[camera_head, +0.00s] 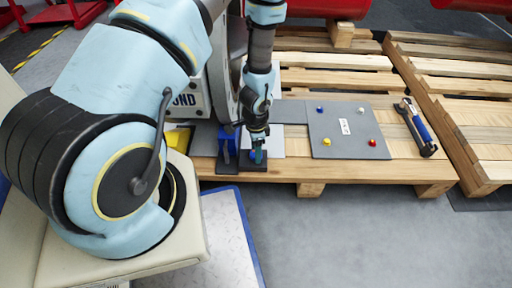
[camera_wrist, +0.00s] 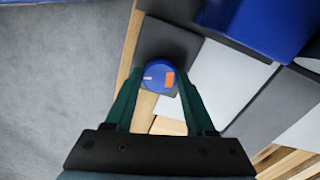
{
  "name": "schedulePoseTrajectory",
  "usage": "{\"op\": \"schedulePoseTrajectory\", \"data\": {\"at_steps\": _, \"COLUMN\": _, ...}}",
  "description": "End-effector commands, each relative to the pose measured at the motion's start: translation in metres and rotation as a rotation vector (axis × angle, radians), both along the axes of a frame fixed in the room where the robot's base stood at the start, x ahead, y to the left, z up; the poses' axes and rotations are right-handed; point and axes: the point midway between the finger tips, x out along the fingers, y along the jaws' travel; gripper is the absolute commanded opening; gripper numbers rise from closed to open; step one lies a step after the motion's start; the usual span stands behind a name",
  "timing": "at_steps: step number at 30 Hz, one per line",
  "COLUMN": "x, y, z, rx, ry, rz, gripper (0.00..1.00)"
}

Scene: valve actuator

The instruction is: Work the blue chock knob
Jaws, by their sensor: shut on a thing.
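The blue chock knob (camera_wrist: 156,69) is a round blue cap with an orange mark and a short white line, seen from above in the wrist view. It sits on a dark grey plate (camera_wrist: 168,40). My gripper (camera_wrist: 160,78) has its two green fingers on either side of the knob and is shut on it. In the head view my gripper (camera_head: 257,154) points down over the dark plate at the pallet's front edge, and it largely hides the knob there.
A blue block (camera_head: 228,138) stands just left of my gripper. To the right lie a grey panel (camera_head: 345,130) with several coloured knobs and a blue-and-black tool (camera_head: 416,128). Wooden pallets (camera_head: 440,80) spread behind; grey floor (camera_head: 345,240) is clear in front.

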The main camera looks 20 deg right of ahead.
Motion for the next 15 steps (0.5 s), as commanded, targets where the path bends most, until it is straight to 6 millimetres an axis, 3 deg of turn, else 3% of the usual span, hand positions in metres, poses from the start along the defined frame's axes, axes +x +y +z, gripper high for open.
{"op": "schedulePoseTrajectory", "data": {"at_steps": 15, "x": -0.0001, "y": 0.0, "z": 0.0, "rx": 0.001, "ry": 0.0, "rz": -0.087, "gripper": 0.0}}
